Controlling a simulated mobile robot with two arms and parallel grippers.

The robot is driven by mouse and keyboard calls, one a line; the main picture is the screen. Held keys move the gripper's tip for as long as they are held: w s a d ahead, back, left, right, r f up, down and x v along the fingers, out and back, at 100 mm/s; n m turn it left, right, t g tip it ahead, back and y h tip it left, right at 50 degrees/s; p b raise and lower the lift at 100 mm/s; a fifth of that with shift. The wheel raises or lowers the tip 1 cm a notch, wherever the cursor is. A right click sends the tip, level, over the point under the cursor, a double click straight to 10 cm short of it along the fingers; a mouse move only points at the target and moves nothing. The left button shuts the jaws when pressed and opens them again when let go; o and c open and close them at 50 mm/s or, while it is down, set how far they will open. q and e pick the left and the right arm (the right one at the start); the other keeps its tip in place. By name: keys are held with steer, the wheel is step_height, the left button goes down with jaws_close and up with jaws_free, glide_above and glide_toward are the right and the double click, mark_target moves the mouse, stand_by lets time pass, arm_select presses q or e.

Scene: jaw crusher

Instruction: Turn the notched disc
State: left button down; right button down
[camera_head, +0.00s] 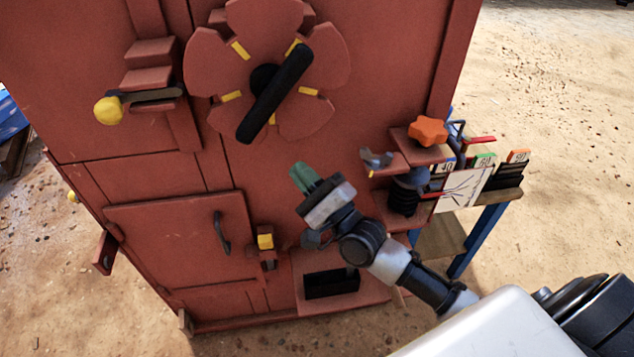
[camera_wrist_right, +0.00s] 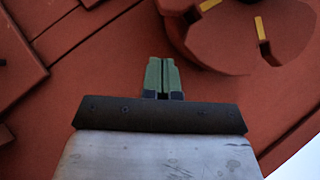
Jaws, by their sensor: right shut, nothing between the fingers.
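The notched disc (camera_head: 217,62) is a red, petal-shaped wheel with yellow marks on the front of the red crusher. A black bar handle (camera_head: 275,92) lies slantwise across its middle. My right gripper (camera_head: 297,171) has green fingers and is below and slightly right of the disc, apart from it. In the right wrist view the green fingers (camera_wrist_right: 162,75) are shut together with nothing between them. Part of the disc (camera_wrist_right: 235,40) shows there at the upper right, beyond the fingertips. My left gripper is not in view.
A yellow-knobbed lever (camera_head: 108,110) sticks out left of the disc. An orange star knob (camera_head: 428,131) sits on a bracket at the right. A small door (camera_head: 180,240) with a black handle is below. A side table (camera_head: 510,192) holds a paper sheet.

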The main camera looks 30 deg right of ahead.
steer(key=w+a+r+p, duration=0.2)
steer(key=w+a+r, duration=0.1)
steer(key=a, duration=0.1)
steer(key=shift+r+p, duration=0.3)
steer(key=shift+r, duration=0.1)
steer(key=shift+w, duration=0.1)
